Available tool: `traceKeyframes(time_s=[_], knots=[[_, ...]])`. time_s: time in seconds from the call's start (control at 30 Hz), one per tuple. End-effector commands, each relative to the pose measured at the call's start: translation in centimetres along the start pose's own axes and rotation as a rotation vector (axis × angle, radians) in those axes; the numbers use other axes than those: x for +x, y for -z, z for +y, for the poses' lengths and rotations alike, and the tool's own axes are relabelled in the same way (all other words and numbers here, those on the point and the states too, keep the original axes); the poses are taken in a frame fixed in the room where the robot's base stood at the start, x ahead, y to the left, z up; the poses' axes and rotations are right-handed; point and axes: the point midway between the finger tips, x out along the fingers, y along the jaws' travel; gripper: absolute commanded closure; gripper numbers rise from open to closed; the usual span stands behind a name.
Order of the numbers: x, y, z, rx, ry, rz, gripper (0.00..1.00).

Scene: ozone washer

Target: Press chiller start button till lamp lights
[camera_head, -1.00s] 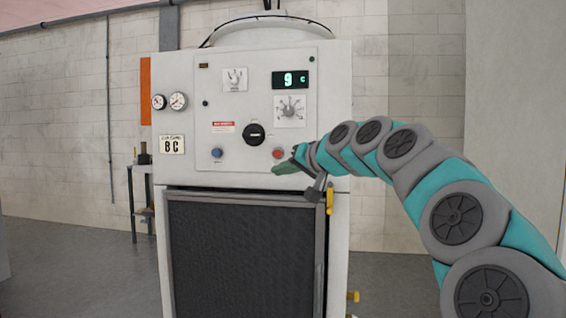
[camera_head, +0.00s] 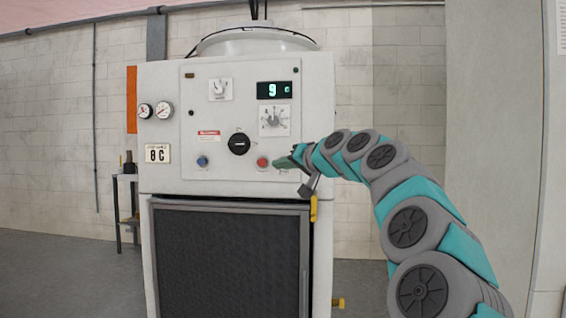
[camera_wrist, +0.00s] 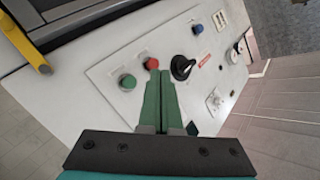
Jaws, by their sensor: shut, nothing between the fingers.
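The chiller (camera_head: 160,90) is a pale cabinet with a control panel. A red button (camera_head: 263,161) and a blue button (camera_head: 202,161) sit along its lower edge. My gripper (camera_head: 279,163) is shut and empty, just right of the red button. In the wrist view its fingertips (camera_wrist: 159,73) lie close below the red button and right of the green one; I cannot tell whether they touch anything. No button looks clearly lit.
A black rotary knob (camera_head: 239,144) is left of the red button. The display (camera_head: 275,90) reads 9 C. A small dark indicator (camera_head: 189,75) is at the panel's upper left. A yellow handle (camera_head: 313,208) sticks out below my gripper. Two gauges (camera_head: 155,110) are at left.

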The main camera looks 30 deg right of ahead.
Motion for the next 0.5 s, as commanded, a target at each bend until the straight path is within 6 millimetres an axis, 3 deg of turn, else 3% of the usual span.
traceKeyframes(time_s=[0.1,0.5], knots=[[1.1,1.2,0.8,0.001,-0.002,0.004,1.0],[4.0,3.1,2.8,0.001,-0.001,0.001,1.0]])
